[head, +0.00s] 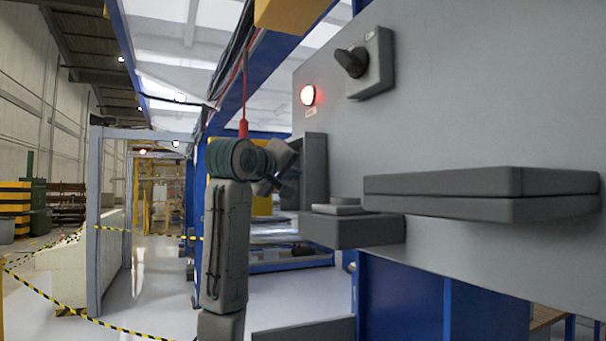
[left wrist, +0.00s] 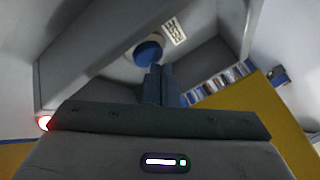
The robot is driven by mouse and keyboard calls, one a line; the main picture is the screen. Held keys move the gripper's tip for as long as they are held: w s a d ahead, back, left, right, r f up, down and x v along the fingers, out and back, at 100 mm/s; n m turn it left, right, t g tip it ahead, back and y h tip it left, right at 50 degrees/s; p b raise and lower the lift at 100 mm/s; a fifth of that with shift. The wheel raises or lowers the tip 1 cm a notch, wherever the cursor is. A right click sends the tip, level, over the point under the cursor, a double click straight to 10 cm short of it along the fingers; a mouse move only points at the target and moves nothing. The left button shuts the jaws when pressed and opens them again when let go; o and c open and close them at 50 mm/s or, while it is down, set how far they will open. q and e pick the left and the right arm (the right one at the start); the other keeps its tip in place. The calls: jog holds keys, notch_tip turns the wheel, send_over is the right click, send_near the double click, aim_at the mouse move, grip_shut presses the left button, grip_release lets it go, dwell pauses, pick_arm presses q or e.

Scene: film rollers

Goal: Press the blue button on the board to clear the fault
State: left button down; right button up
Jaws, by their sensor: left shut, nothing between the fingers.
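The blue button (left wrist: 148,52) shows in the left wrist view as a round blue cap on a pale ring, next to a white RESET label (left wrist: 174,30). It sits inside a grey recess or hood and is hidden in the head view. My left gripper (left wrist: 157,70) is shut and empty, its fingertips just below the button in the picture; I cannot tell whether they touch it. In the head view my left gripper (head: 285,168) is at the grey hood (head: 315,155) on the board (head: 470,110). My right gripper is out of view.
A lit red lamp (head: 308,95) and a black rotary switch (head: 352,62) are on the board above the hood. A grey ledge (head: 352,230) and a thick grey shelf (head: 480,196) stick out to the right. A red cable (head: 244,100) hangs above my left arm.

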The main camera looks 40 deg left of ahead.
pick_arm(q)
jog(key=shift+w+f, duration=0.1)
jog(key=shift+w, duration=0.1)
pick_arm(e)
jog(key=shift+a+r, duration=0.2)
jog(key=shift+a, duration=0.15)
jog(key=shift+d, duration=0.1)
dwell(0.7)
pick_arm(q)
jog(key=shift+s+d, duration=0.15)
jog(key=shift+s, duration=0.35)
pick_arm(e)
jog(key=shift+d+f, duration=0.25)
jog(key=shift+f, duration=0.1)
pick_arm(q)
jog(key=shift+s+b, duration=0.15)
jog(key=shift+b, duration=0.2)
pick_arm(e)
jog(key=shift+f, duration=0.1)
pick_arm(q)
jog(key=s, duration=0.1)
jog(key=s+a+b, duration=0.2)
jog(key=s, duration=0.1)
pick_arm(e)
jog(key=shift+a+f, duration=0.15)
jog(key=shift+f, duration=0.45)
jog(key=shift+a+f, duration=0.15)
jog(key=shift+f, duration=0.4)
